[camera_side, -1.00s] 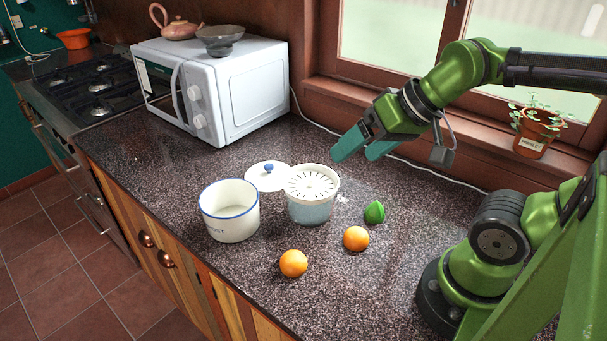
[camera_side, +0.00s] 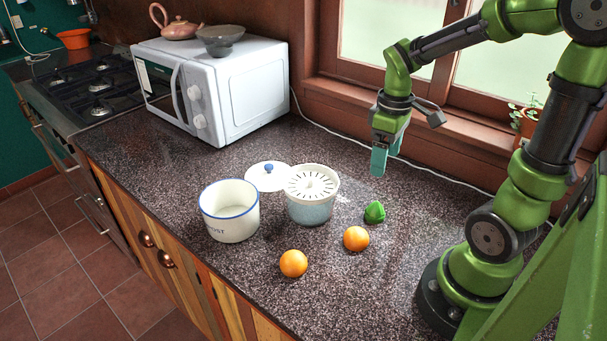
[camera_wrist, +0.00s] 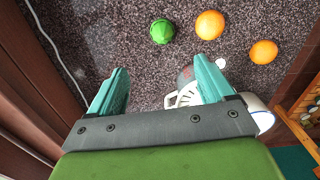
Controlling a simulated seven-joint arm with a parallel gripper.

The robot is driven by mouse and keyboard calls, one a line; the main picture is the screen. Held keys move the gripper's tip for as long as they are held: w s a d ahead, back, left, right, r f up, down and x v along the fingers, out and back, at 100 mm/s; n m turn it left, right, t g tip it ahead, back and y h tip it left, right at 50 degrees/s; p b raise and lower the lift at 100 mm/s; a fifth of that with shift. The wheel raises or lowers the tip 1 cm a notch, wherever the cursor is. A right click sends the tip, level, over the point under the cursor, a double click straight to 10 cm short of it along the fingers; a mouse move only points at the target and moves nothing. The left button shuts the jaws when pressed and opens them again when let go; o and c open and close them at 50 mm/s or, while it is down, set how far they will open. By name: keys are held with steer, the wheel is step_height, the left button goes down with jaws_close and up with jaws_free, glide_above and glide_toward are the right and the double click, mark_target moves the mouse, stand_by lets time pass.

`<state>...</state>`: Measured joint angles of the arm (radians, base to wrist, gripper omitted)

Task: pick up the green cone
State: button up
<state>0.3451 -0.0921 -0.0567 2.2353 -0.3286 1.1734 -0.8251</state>
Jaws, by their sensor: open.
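The green cone-like object (camera_side: 375,212) is small and lies on the speckled counter, right of the juicer and just behind an orange. It also shows in the wrist view (camera_wrist: 162,31), beyond and between my fingertips. My gripper (camera_side: 379,172) points down above the counter, behind the green object and apart from it. In the wrist view my gripper (camera_wrist: 160,80) has its two teal fingers spread wide with nothing between them.
Two oranges (camera_side: 356,238) (camera_side: 293,263) lie nearby. A juicer (camera_side: 311,212), a white pot (camera_side: 232,225) and its lid (camera_side: 268,177) stand to the left. A microwave (camera_side: 225,95) is farther back. A white cable (camera_side: 425,168) runs along the window wall.

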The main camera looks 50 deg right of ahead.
mark_target(377, 207)
steer(key=f, duration=1.5)
steer(key=shift+s+a, duration=0.1)
steer(key=shift+a, duration=0.1)
steer(key=c, duration=1.1)
